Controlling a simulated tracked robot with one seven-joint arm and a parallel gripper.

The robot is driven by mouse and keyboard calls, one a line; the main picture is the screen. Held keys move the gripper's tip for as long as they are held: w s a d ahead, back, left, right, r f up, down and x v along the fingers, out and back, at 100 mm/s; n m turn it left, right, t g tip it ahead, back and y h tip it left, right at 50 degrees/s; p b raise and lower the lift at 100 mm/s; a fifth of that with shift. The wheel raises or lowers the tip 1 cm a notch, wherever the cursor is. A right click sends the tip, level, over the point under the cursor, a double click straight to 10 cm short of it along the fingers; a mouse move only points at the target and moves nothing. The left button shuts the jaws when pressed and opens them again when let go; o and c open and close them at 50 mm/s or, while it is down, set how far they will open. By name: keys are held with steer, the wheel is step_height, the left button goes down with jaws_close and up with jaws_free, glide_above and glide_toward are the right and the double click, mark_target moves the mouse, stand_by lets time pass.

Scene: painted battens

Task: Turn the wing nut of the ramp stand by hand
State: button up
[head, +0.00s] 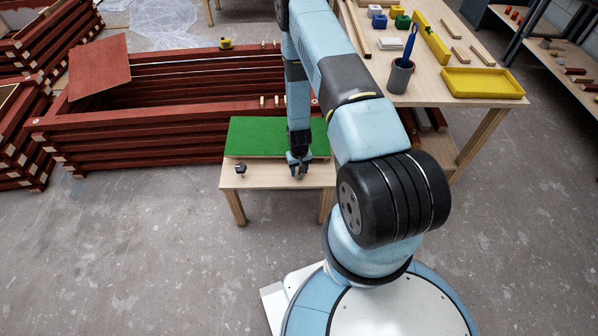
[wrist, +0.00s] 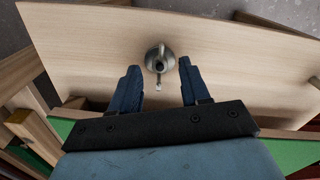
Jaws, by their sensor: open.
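The ramp stand (head: 228,178) is a low wooden bench with a green sloped board (head: 258,137) on top. In the wrist view, a grey metal wing nut (wrist: 158,62) on a round base sits on the bare wood, one wing up and one down in the picture. My gripper (head: 298,170) points down at the stand's front strip. In the wrist view my gripper (wrist: 158,68) is open, one blue finger left of the wing nut and one right, with gaps on both sides. In the head view my gripper mostly hides the nut.
A black knob (head: 240,168) stands on the same front strip to the left. Stacked red battens (head: 150,125) lie behind and left. A workbench (head: 425,88) with a yellow tray (head: 483,82) and a grey cup (head: 400,77) is at right. The floor at front left is clear.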

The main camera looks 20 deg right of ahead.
step_height(320, 180, up, 12)
steer(key=shift+r, duration=0.25)
stand_by(0.3)
stand_by(0.4)
step_height(320, 180, up, 37)
steer(key=t, duration=0.3)
glide_above(299, 174)
steer(key=a, duration=0.2)
steer(key=s+a+r+t, duration=0.1)
steer(key=s+r, duration=0.9)
steer(key=r, duration=0.6)
steer(key=s+r, duration=0.3)
steer(key=s, duration=0.4)
steer(key=s+r+t, duration=0.1)
steer(key=s+r, duration=0.3)
steer(key=s, duration=0.4)
steer(key=shift+s+a+r+n+t, duration=0.2)
steer(key=shift+a+n+t, duration=0.1)
steer(key=shift+a, duration=0.1)
